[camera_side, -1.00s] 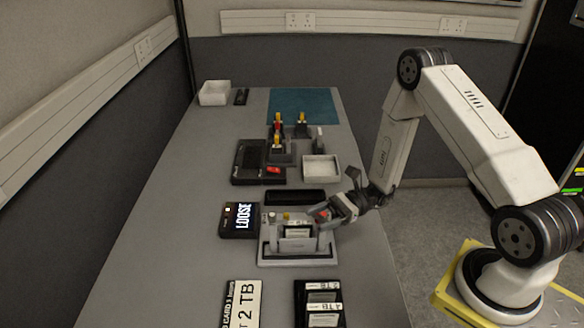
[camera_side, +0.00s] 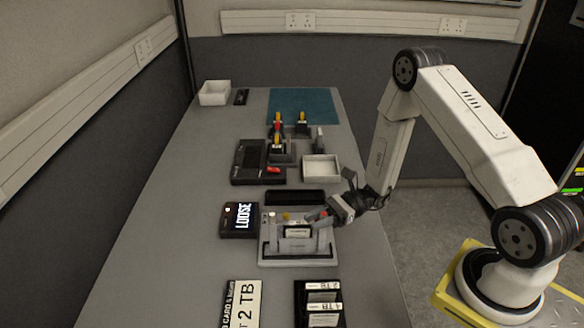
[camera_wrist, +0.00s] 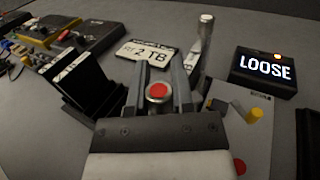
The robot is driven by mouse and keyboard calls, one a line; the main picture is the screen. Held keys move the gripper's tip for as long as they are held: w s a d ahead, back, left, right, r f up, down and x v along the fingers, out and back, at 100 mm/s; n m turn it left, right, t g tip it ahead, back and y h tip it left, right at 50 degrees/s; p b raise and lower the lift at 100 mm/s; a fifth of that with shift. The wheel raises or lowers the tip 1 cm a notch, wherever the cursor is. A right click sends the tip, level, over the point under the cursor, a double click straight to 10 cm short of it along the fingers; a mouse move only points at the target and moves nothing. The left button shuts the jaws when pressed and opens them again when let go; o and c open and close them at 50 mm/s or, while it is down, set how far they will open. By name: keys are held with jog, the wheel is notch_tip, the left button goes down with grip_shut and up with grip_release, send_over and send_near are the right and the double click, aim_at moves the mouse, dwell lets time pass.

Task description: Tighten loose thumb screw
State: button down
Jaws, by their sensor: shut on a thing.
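The thumb screw (camera_wrist: 158,92) has a red top and a metal rim. In the wrist view it sits between the two fingers of my gripper (camera_wrist: 158,84), which is shut on it. In the side view my gripper (camera_side: 328,215) is at the right end of the grey fixture (camera_side: 270,250), and the red top shows only as a small patch. A black display box (camera_side: 240,220) left of the fixture reads "LOOSE" in white; it also shows in the wrist view (camera_wrist: 262,68), with an orange light on top. The screw's threads are hidden.
A yellow knob (camera_side: 286,216) stands on the fixture near my gripper. A silver upright post (camera_wrist: 204,45) rises close to my fingers in the wrist view. A "2 TB" card (camera_side: 242,303) and black cases (camera_side: 318,303) lie in front. A white tray (camera_side: 321,167) stands behind.

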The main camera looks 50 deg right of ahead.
aim_at(325, 214)
jog(key=shift+n+g, duration=0.3)
jog(key=n+g, duration=0.2)
jog(key=g, duration=0.2)
jog(key=s+n+g+h, duration=0.1)
jog(key=n+g, duration=0.2)
jog(key=g, duration=0.1)
jog(key=n+g, duration=0.3)
jog(key=g, duration=0.2)
jog(key=shift+s, duration=0.15)
jog(key=shift+d+n, duration=0.1)
jog(key=shift+n, duration=0.2)
jog(key=shift+c, duration=2.3)
grip_release()
jog(key=shift+d, duration=0.1)
jog(key=shift+v, duration=3.8)
